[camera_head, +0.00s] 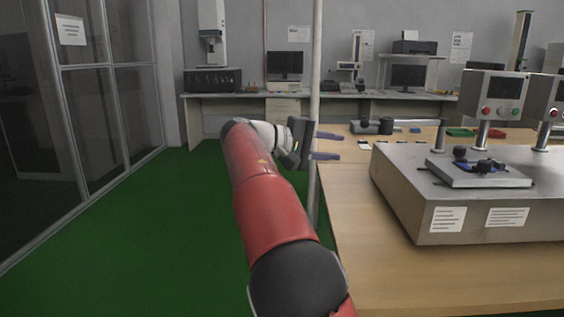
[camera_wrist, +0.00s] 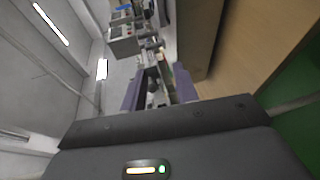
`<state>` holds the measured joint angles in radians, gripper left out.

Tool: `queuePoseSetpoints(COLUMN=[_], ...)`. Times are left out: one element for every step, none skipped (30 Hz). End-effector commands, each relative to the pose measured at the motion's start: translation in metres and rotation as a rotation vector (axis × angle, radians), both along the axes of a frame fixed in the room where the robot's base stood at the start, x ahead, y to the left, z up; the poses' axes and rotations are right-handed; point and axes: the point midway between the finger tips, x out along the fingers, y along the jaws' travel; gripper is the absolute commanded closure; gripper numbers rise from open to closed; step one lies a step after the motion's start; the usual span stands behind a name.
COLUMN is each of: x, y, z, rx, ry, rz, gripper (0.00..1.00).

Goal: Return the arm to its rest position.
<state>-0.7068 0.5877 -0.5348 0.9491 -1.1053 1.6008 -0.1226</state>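My arm is red and reaches forward from the bottom middle of the head view. My gripper (camera_head: 328,146) is at its end, pointing right, with its two fingers spread apart and nothing between them. It is near the left edge of the wooden table (camera_head: 350,285), close to the pale post. In the wrist view my gripper (camera_wrist: 158,93) also shows two separated purple-grey fingers with an empty gap, and the room appears tilted sideways.
A grey test machine (camera_head: 405,205) with a small fixture stands on the table at right. A pale vertical post (camera_head: 315,90) rises just behind my gripper. A glass partition (camera_head: 100,110) stands at left. Green floor (camera_head: 170,220) is clear between. A back bench (camera_head: 230,97) holds monitors and instruments.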

Motion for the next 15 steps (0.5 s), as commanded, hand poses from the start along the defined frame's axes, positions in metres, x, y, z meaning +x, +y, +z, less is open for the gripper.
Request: queuePoseSetpoints(x=[-0.003, -0.005, -0.008, -0.01, -0.013, -0.017, -0.021, -0.026, -0.033, -0.04, -0.047, -0.058, -0.069, -0.08, -0.096], y=[-0.014, -0.021, -0.03, -0.037, -0.045, -0.054, -0.061, -0.069, -0.079, -0.086, -0.094, -0.102, -0.109, -0.114, -0.119], z=[-0.002, -0.005, -0.008, -0.011, -0.015, -0.02, -0.023, -0.027, -0.033, -0.039, -0.044, -0.052, -0.059, -0.066, -0.076], rx=[0.035, 0.057, 0.089, 0.116, 0.142, 0.18, 0.212, 0.244, 0.292, 0.333, 0.376, 0.44, 0.492, 0.546, 0.618], ry=[0.011, 0.018, 0.028, 0.035, 0.043, 0.053, 0.059, 0.065, 0.073, 0.078, 0.083, 0.087, 0.089, 0.088, 0.086], rz=[-0.003, -0.002, 0.0, 0.002, 0.002, 0.006, 0.009, 0.01, 0.015, 0.019, 0.024, 0.031, 0.035, 0.044, 0.053], gripper=[0.7, 0.7, 0.7, 0.7, 0.7, 0.7, 0.7, 0.7, 0.7, 0.7, 0.7, 0.7, 0.7, 0.7, 0.7])
